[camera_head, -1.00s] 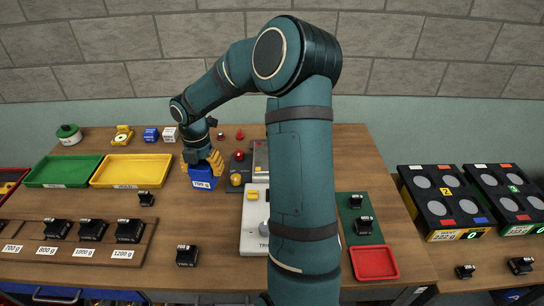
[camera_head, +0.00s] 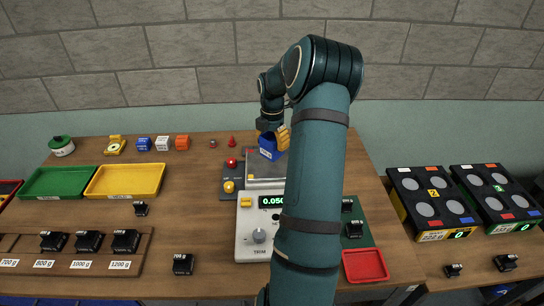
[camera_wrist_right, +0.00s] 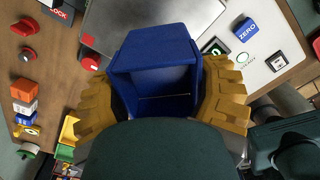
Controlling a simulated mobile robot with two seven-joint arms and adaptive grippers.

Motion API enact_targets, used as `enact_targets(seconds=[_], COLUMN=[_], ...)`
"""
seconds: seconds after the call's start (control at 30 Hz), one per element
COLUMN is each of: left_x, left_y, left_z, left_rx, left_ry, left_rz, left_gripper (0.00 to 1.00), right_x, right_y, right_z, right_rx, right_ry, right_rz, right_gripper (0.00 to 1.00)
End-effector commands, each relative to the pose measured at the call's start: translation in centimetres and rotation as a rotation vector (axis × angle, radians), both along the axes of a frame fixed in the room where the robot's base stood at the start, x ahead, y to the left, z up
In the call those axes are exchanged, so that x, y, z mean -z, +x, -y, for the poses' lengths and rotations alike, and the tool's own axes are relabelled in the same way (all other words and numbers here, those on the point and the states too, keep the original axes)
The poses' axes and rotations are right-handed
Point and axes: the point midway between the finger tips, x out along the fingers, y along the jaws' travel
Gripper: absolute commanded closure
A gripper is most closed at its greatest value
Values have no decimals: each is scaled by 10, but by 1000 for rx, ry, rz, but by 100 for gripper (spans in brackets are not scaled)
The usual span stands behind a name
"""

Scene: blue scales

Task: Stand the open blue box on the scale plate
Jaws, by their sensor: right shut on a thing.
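The open blue box (camera_head: 268,149) is in my right gripper (camera_head: 276,140) at the back of the scale. In the right wrist view the yellow finger pads of the gripper (camera_wrist_right: 158,90) close on both sides of the box (camera_wrist_right: 150,50), whose open hollow shows. The grey scale plate (camera_head: 265,183) lies in front of and below the box; in the wrist view the plate (camera_wrist_right: 110,30) shows beyond it. I cannot tell whether the box touches the plate. The white scale body (camera_head: 252,233) has a lit display (camera_head: 271,201) reading about 0.050. My left gripper is not in view.
Green (camera_head: 56,183) and yellow (camera_head: 125,181) trays lie at left, with black weights on a wooden rack (camera_head: 60,264) in front. A dark switch panel (camera_head: 232,178) adjoins the scale. A red tray (camera_head: 366,266) lies front right. My forearm hides the scale's right side.

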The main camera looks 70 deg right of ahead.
Motion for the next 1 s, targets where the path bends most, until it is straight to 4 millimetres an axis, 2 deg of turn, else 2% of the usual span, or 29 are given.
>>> enact_targets(seconds=[0.03,0.27,0.5,0.9,0.93,1.0], left_x=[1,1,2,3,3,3], left_y=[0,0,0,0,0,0], left_z=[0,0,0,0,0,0], left_rx=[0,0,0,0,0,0], left_ry=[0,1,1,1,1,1], left_rz=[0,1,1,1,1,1], left_gripper=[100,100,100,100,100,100], right_x=[9,25,55,60,59,59], right_y=[0,0,0,0,0,0], right_z=[0,0,-1,0,0,0], right_rx=[0,0,-2,-1,-1,-1], right_ry=[3,0,0,-1,-1,-1], right_rz=[-1,0,-1,0,1,0], right_gripper=[70,70,70,70,21,0])
